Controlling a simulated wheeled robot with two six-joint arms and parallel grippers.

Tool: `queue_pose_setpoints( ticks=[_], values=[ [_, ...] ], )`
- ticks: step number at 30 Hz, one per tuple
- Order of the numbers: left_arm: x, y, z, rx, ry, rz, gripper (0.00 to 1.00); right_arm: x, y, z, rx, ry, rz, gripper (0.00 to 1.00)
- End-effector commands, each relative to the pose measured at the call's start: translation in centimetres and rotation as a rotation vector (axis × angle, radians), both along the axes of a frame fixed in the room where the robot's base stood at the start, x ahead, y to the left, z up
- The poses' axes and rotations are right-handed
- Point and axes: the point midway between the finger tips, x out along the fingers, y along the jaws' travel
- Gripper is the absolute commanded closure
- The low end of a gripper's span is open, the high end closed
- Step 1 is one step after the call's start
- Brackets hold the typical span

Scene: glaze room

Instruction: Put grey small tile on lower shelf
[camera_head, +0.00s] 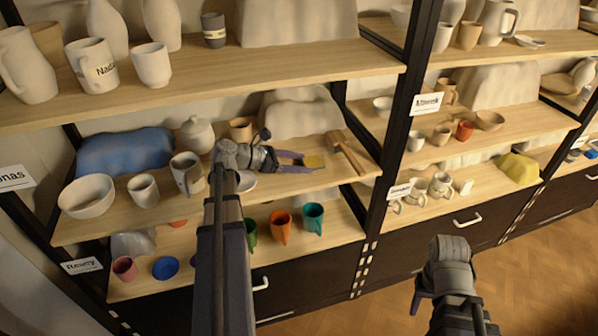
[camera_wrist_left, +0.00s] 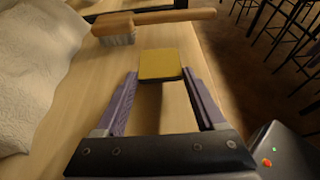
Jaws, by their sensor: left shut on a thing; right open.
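A small flat tile (camera_head: 314,161) with a yellow face is between the fingertips of my left gripper (camera_head: 299,162). It also shows in the left wrist view (camera_wrist_left: 160,65), gripped by both purple fingers. No grey tile is clearly seen. The gripper is over the right part of the middle shelf (camera_head: 330,185), just left of a wooden-handled brush (camera_head: 346,152). The lower shelf (camera_head: 335,244) lies beneath, with mugs on it. My right arm is at the lower right in the head view, apart from the shelves; its gripper (camera_head: 420,298) shows only partly.
Green, orange and teal mugs (camera_head: 313,218) stand on the lower shelf. The board right of the teal mug is bare. A dark upright post (camera_head: 400,130) closes the right side. A draped cloth (camera_wrist_left: 40,75) lies left of my left gripper.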

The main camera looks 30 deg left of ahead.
Motion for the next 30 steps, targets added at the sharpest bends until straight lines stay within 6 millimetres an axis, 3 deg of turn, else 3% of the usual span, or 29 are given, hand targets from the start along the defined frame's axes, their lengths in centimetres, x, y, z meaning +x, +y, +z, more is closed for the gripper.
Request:
queue_pose_setpoints(
  ticks=[1, 14, 15, 22, 30],
  values=[
    [0.01, -0.01, -1.02, 0.000, 0.000, 0.000, 0.87, 0.00, 0.00, -1.04, 0.000, 0.000, 0.000, 0.50],
    [0.01, -0.01, -1.31, 0.000, 0.000, 0.000, 0.87, 0.00, 0.00, -1.33, 0.000, 0.000, 0.000, 0.50],
    [0.00, 0.00, -1.17, 0.000, 0.000, 0.000, 0.25, 0.00, 0.00, -1.18, 0.000, 0.000, 0.000, 0.50],
    [-0.01, 0.01, -1.14, 0.000, 0.000, 0.000, 0.00, 0.00, 0.00, -1.14, 0.000, 0.000, 0.000, 0.50],
    [0.00, 0.00, -0.91, 0.000, 0.000, 0.000, 0.00, 0.00, 0.00, -0.92, 0.000, 0.000, 0.000, 0.50]
  ],
)
